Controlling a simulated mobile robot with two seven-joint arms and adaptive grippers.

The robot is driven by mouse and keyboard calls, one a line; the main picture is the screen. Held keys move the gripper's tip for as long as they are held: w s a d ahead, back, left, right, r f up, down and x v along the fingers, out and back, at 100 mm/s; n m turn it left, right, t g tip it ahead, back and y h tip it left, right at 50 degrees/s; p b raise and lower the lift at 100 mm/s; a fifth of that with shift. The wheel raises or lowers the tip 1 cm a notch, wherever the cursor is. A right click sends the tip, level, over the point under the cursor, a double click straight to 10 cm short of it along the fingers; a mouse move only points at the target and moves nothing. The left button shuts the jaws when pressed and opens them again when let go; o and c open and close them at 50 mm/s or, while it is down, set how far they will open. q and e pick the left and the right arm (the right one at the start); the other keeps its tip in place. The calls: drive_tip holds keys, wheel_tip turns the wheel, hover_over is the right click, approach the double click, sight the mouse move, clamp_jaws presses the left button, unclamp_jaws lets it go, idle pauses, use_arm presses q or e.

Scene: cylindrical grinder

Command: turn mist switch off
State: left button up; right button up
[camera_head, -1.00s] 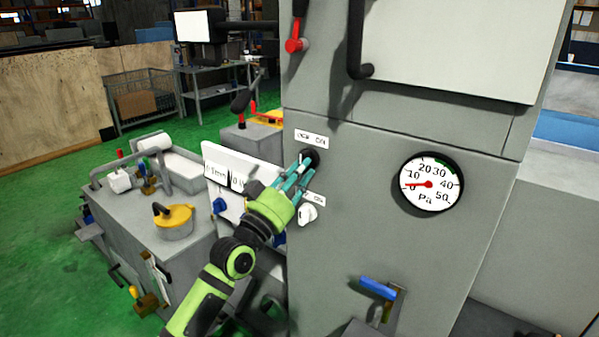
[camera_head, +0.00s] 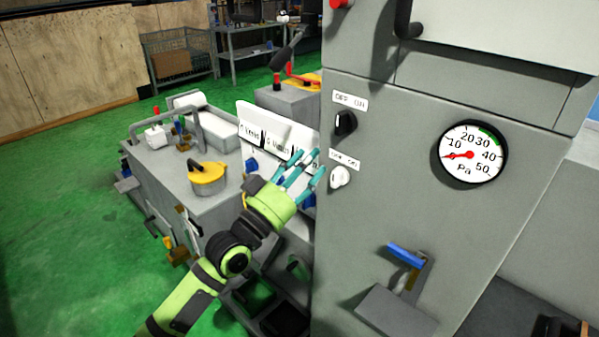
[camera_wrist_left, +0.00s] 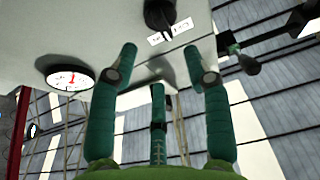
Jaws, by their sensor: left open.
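Two rotary switches sit one above the other on the grey cabinet front (camera_head: 400,220) in the head view. The upper one is a black knob (camera_head: 345,123) under an OFF/ON label (camera_head: 350,100). Which one is the mist switch, I cannot read. My left gripper (camera_head: 301,168) is open and empty, left of the white knob and below the black knob. In the left wrist view its spread fingers (camera_wrist_left: 165,70) are apart from the black knob (camera_wrist_left: 160,14), which is partly cut off.
A blue-handled lever (camera_head: 406,255) projects lower on the cabinet.

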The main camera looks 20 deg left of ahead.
use_arm(q)
drive_tip(key=v, duration=0.2)
drive_tip(key=shift+s+a+f, duration=0.1)
drive_tip(key=shift+s, duration=0.15)
